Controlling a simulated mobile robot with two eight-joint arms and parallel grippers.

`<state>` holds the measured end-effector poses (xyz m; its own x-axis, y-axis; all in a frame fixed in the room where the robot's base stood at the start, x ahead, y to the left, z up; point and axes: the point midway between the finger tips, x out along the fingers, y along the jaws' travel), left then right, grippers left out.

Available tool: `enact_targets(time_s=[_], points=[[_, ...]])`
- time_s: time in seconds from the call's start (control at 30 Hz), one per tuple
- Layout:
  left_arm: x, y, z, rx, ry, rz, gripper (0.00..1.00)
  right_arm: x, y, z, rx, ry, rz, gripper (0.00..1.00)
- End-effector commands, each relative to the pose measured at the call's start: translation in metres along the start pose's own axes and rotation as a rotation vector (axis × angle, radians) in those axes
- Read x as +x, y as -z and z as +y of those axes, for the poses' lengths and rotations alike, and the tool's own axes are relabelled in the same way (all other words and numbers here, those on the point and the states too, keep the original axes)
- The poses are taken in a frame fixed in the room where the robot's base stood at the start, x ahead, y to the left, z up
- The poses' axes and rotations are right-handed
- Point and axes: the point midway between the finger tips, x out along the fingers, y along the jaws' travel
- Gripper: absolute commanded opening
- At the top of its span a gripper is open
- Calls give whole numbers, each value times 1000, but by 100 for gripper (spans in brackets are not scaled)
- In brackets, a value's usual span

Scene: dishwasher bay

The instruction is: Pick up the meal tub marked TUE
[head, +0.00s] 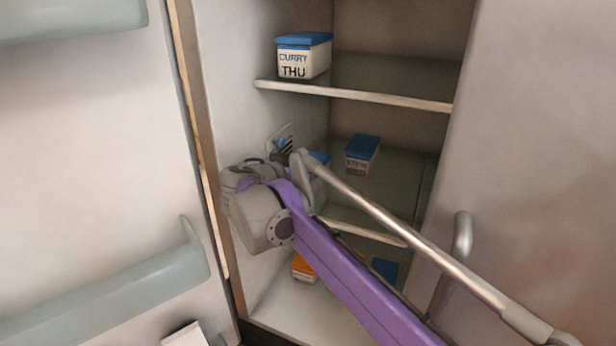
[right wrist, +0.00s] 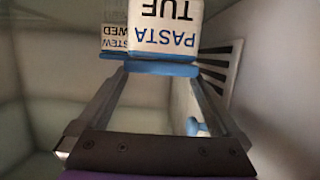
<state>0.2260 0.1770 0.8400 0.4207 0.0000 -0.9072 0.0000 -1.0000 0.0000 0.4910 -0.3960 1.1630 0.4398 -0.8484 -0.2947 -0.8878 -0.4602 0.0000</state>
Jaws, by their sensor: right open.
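The meal tub marked TUE (right wrist: 163,28) is white with PASTA above TUE and a blue lid. It shows upside down at the top of the right wrist view, close ahead of my right gripper (right wrist: 157,74). The open fingers reach toward its lid, which lies between or just beyond the fingertips; I cannot tell if they touch. In the head view a blue-lidded tub (head: 320,158) on the middle shelf is mostly hidden behind my right gripper, its label unseen. My left gripper is not in view.
The STEW WED tub (head: 362,154) stands right on the middle shelf (head: 362,232). The CURRY THU tub (head: 304,56) is on the upper shelf (head: 350,94). Below are an orange-topped tub (head: 303,268) and a blue item (head: 384,268). The cabinet's left wall is close beside my right gripper.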

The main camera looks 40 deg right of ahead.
Motion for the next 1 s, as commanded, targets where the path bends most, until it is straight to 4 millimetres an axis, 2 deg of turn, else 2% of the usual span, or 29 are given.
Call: enact_targets(time_s=[0.3,0.53,0.57,1.0], points=[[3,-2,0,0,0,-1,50,44,-4,2,1,-2,-1,100],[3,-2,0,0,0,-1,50,46,-4,2,0,0,-1,100],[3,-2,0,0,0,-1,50,46,-4,2,0,0,-1,96],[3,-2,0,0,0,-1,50,46,-4,1,0,0,-1,17]])
